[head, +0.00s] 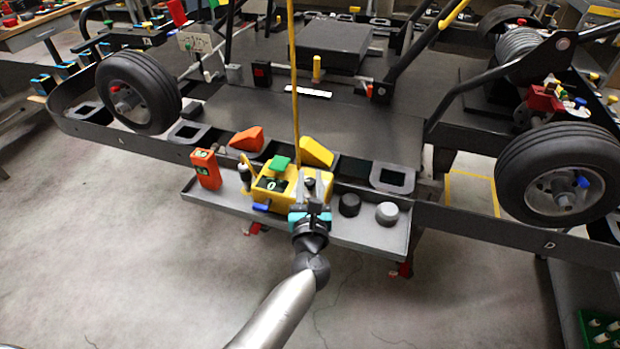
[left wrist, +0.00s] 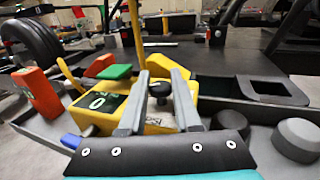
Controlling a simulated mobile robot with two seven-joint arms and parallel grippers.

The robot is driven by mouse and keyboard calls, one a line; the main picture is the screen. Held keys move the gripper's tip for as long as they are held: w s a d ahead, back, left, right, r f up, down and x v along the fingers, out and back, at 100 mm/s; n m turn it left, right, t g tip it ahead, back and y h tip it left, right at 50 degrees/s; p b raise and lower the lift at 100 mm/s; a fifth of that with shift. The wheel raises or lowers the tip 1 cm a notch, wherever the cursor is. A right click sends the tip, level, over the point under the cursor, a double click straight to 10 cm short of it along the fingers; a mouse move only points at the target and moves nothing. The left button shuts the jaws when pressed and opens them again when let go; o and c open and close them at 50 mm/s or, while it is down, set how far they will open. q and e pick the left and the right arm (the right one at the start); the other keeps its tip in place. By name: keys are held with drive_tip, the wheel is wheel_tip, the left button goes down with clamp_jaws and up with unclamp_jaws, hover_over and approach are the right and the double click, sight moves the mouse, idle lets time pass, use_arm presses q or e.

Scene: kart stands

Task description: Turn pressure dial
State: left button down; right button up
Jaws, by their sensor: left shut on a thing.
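The yellow pressure unit (head: 262,199) stands on a grey tray at the front of the kart stand. It has a small display, a green block on top and a yellow line rising from it. My left gripper (head: 312,190) reaches over its right end. In the left wrist view, the black pressure dial (left wrist: 160,90) on the unit (left wrist: 152,127) sits between the two grey fingers of my left gripper (left wrist: 161,86), which is shut on it. The fingers hide part of the unit. My right gripper is not in view.
The tray (head: 398,236) also holds an orange device (head: 206,169), a black knob-like cylinder (head: 349,204) and a grey one (head: 387,213), close right of my gripper. Orange (head: 247,140) and yellow wedges (head: 316,152) lie behind. Wheels (head: 139,92) flank the stand. The floor in front is clear.

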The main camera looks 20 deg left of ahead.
use_arm(q)
drive_tip(key=shift+r+n+g+y, duration=0.15)
drive_tip(key=shift+n+g+y, duration=0.15)
drive_tip(key=shift+n+y, duration=0.35)
drive_tip(key=c, duration=0.6)
unclamp_jaws()
drive_tip(key=shift+m, duration=0.25)
drive_tip(key=shift+f, duration=0.2)
